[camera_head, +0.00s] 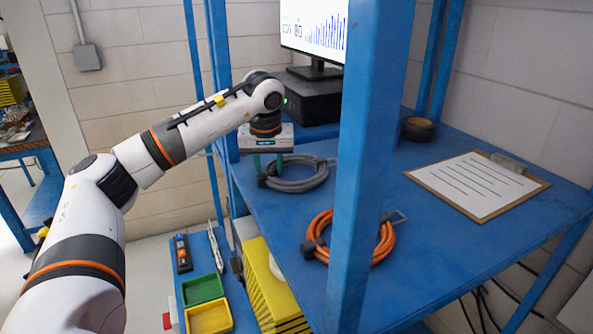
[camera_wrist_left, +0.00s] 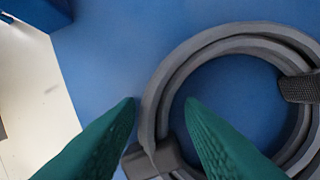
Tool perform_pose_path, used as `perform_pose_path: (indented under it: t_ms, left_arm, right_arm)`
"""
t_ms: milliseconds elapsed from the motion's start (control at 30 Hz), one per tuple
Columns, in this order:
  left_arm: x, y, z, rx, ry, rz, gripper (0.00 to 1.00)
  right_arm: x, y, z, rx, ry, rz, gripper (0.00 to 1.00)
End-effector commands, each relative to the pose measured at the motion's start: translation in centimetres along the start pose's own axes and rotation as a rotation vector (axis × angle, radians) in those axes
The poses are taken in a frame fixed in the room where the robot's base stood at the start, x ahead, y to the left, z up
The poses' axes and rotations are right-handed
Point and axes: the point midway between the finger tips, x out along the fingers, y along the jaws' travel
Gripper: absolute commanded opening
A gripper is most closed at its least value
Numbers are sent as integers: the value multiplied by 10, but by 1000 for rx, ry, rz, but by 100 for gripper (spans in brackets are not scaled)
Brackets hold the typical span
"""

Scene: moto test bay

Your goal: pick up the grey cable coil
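The grey cable coil (camera_head: 303,185) lies on the blue shelf (camera_head: 285,215), near its left edge, below a monitor. It also shows in the wrist view, where the grey coil (camera_wrist_left: 215,36) fills the right half, with a dark wrap at its right and a dark block low on its left. My left gripper (camera_head: 267,165) points down at the left part of the coil. Its green fingers are apart in the wrist view, and the left side of the ring passes between the two tips (camera_wrist_left: 161,102). Whether they touch the coil I cannot tell. My right gripper is not in view.
An orange cable coil (camera_head: 318,250) lies nearer on the shelf, partly behind a blue upright post (camera_head: 370,130). A black box (camera_head: 313,98) under the monitor (camera_head: 313,27) stands behind the gripper. A clipboard (camera_head: 470,188) and a dark roll (camera_head: 418,129) lie at right.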

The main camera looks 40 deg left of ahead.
Motion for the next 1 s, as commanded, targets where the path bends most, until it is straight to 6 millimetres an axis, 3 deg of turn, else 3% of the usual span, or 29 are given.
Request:
perform_pose_path:
  t_ms: [33,200,567,933,1000]
  left_arm:
    - [0,0,0,0,0,0,26]
    - [0,0,0,0,0,0,0]
    - [-6,-1,2,-2,-3,-4,0]
    - [-74,-2,21,-1,-5,-6,0]
    - [-86,-1,24,-1,-4,-4,0]
  right_arm:
    - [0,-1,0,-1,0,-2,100]
    - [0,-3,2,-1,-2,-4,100]
    - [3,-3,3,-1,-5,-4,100]
    - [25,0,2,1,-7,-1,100]
    - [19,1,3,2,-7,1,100]
